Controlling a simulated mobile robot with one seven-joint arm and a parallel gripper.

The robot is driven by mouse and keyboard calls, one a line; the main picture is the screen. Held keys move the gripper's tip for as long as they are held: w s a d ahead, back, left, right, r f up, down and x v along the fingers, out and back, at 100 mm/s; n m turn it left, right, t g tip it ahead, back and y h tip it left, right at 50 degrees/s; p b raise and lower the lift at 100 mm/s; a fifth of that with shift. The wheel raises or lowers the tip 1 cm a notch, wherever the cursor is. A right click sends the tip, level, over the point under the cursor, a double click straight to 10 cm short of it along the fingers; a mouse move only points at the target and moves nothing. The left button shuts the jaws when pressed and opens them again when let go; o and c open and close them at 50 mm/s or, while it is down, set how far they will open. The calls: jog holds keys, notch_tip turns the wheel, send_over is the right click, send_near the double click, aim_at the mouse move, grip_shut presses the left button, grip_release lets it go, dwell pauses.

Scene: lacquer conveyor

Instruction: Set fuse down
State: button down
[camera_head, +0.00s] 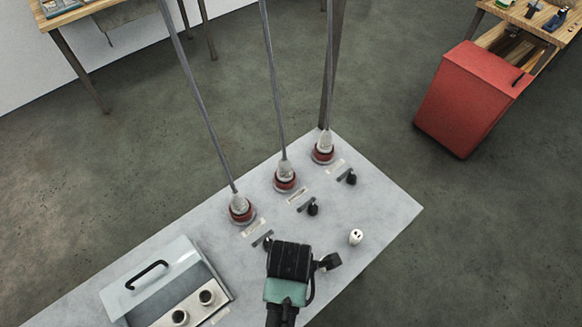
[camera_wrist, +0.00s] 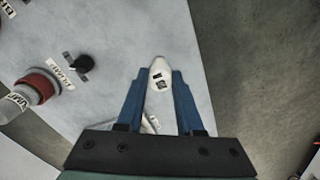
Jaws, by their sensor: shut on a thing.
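My gripper (camera_wrist: 159,78) has blue fingers closed on a small white fuse (camera_wrist: 160,70) with dark marks. The fuse is between the fingertips, over the pale panel in the wrist view. In the head view, my gripper's body is above the front part of the grey panel (camera_head: 390,213); its fingers and the held fuse are hidden. I cannot tell whether the fuse touches the panel. A small white piece with dark marks (camera_head: 356,237) shows on the panel, right of my gripper.
Three red-based connectors (camera_head: 240,214) with cables rising stand in a row, with labels and black knobs (camera_head: 312,209) in front. Bare panel lies at right.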

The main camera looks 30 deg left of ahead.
jog(key=shift+f, duration=1.75)
jog(key=c, duration=0.5)
grip_release()
jog(key=shift+f, duration=0.1)
jog(key=shift+c, duration=0.2)
